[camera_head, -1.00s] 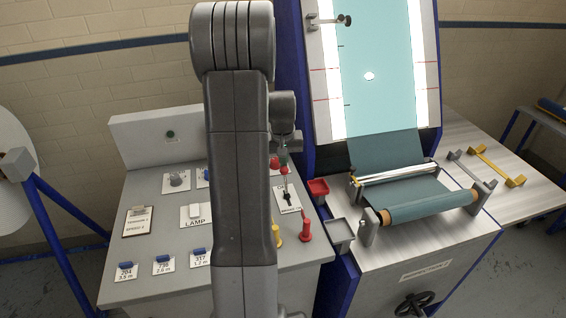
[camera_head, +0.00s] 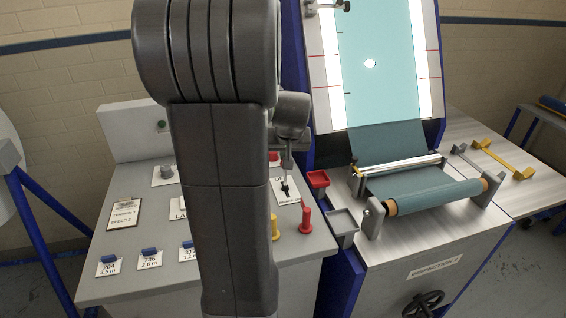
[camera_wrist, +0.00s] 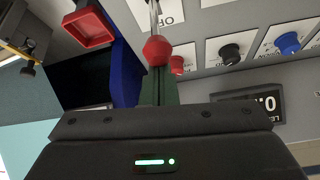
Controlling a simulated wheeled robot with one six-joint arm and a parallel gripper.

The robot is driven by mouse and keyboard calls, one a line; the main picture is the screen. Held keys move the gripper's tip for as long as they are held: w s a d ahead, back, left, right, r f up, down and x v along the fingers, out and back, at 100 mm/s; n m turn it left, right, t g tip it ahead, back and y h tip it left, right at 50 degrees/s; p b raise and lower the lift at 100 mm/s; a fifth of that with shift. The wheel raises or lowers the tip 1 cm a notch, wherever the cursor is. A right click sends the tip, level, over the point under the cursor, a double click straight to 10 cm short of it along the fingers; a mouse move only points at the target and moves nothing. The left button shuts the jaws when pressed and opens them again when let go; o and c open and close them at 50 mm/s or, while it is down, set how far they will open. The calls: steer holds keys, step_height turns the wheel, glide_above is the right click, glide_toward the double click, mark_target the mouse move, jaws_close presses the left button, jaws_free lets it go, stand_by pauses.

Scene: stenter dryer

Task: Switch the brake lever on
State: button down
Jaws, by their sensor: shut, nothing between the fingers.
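The brake lever is a thin metal rod with a red ball knob (camera_wrist: 157,50) in the wrist view. The rod rises from a white plate (camera_wrist: 170,12) marked OFF, which looks upside down there. In the head view the lever's plate (camera_head: 284,192) lies at the panel's right side, with a dark base on it. My gripper (camera_wrist: 158,75) is shut and empty, its fingertips right at the red knob. I cannot tell whether they touch it. In the head view my gripper (camera_head: 287,158) is small, above the plate, and the knob is not clear.
Red and yellow upright handles, the red one (camera_head: 305,218) nearer the edge, stand close by on the panel. A red tray (camera_head: 318,180) and a grey tray (camera_head: 342,222) sit to the right. A fabric roll (camera_head: 435,196) is beyond them. Black and blue knobs (camera_wrist: 288,42) show in the wrist view.

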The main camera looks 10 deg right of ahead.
steer(key=shift+s+d+f+t+b, duration=0.15)
steer(key=shift+s+t+b, duration=1.05)
steer(key=shift+b, duration=1.65)
steer(key=shift+s+a+f+t+b, duration=0.15)
steer(key=shift+s+t+b, duration=0.65)
steer(key=shift+s+b, duration=1.35)
steer(key=shift+w+d+f+b, duration=0.15)
steer(key=shift+w+b, duration=0.35)
steer(key=shift+b, duration=0.35)
step_height(320, 180, up, 3)
steer(key=w+p, duration=0.2)
steer(key=w, duration=0.1)
steer(key=v, duration=0.9)
steer(key=shift+s+d, duration=0.3)
steer(key=shift+s, duration=0.15)
steer(key=shift+f, duration=0.15)
